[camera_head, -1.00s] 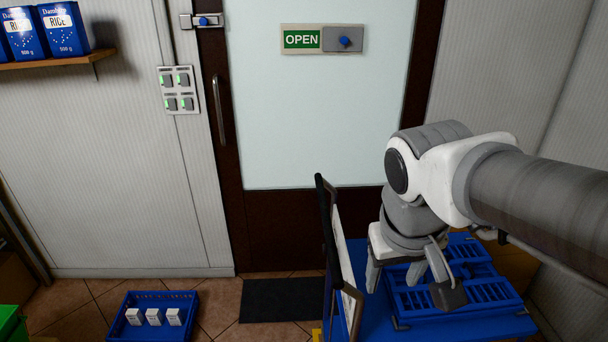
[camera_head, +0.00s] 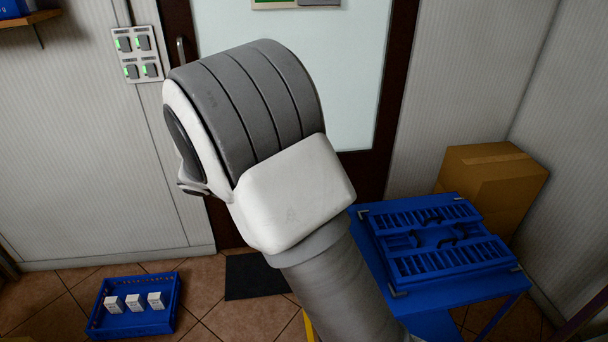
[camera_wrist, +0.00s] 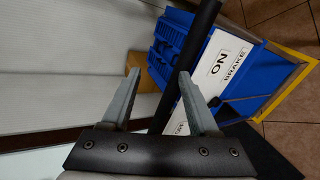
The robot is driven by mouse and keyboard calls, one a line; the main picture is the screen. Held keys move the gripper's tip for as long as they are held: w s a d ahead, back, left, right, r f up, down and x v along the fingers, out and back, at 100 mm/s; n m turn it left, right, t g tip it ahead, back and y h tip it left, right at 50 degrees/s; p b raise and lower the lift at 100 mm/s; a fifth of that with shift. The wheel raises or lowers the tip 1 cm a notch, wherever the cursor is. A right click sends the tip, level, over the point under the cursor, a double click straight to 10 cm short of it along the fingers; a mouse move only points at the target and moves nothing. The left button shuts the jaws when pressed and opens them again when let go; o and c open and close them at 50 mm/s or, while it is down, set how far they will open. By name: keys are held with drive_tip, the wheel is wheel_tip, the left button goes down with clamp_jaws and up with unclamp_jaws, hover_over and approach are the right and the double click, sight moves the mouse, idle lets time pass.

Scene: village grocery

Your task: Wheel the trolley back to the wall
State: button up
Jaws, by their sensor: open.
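The blue trolley (camera_head: 430,298) stands right of my arm in the head view, with a blue slatted crate (camera_head: 440,234) on top. In the wrist view it shows tilted, with a white panel (camera_wrist: 226,60) reading "ON" and "BRAKE". Its black handle bar (camera_wrist: 200,30) runs down between the fingers of my gripper (camera_wrist: 158,73). The fingers are apart and not closed on the bar; I cannot tell whether either touches it. In the head view my arm hides the handle and the gripper. The wall (camera_head: 445,70) rises behind the trolley.
A cardboard box (camera_head: 492,185) stands behind the trolley in the right corner. A blue crate (camera_head: 135,325) with white cartons lies on the floor at left. A dark mat (camera_head: 252,278) lies before the door. A yellow edge (camera_wrist: 292,88) shows beside the trolley.

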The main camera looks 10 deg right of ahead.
drive_tip(key=w+a+f+n+t+h+b, duration=0.1)
drive_tip(key=w+a+f+t+h, duration=0.25)
drive_tip(key=a, duration=0.25)
drive_tip(key=w+a+f+n+t+h+b, duration=0.1)
drive_tip(key=w+a+f+n+t+h, duration=0.1)
drive_tip(key=a+f+t, duration=0.4)
drive_tip(key=shift+g, duration=0.95)
drive_tip(key=x, duration=0.5)
drive_tip(key=r+x, duration=0.1)
drive_tip(key=x, duration=1.1)
drive_tip(key=shift+s+a+r, duration=0.1)
drive_tip(key=shift+a+r, duration=0.05)
drive_tip(key=shift+r, duration=0.2)
clamp_jaws()
